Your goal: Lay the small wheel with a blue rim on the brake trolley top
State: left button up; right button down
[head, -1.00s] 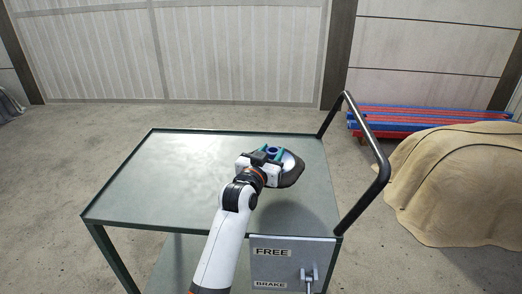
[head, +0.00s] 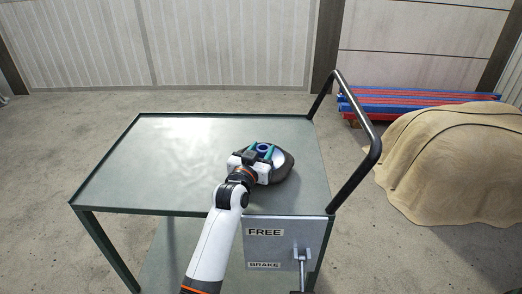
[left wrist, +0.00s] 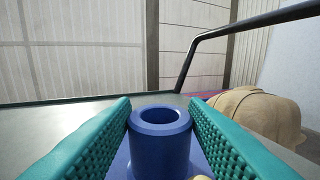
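The small wheel (head: 284,168) has a dark tyre and a blue rim, and lies flat at the right part of the green-grey brake trolley top (head: 165,165). My left gripper (head: 262,151) has its teal fingers on both sides of the wheel's blue hub. In the left wrist view the hub (left wrist: 160,142) stands upright between the fingers, which appear to press against it. The wheel is at or very close to the top; I cannot tell whether it touches. My right gripper is not in view.
A panel (head: 270,253) marked FREE and BRAKE, with a lever (head: 302,270) hanging down, is at the trolley's front right. A black handle (head: 372,125) rises on the right. A cloth-covered heap (head: 455,160) and red and blue beams (head: 420,98) are beyond. The left of the top is bare.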

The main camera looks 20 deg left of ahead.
pick_arm(q)
jog(key=o, duration=0.4)
jog(key=shift+s, duration=0.1)
jog(key=shift+r, duration=0.1)
jog(key=shift+s, duration=0.3)
jog(key=s, duration=0.3)
jog(key=s+p, duration=0.1)
jog(key=s, duration=0.7)
jog(key=shift+s+a+p, duration=0.2)
jog(key=shift+a+p, duration=0.1)
jog(key=shift+p, duration=0.1)
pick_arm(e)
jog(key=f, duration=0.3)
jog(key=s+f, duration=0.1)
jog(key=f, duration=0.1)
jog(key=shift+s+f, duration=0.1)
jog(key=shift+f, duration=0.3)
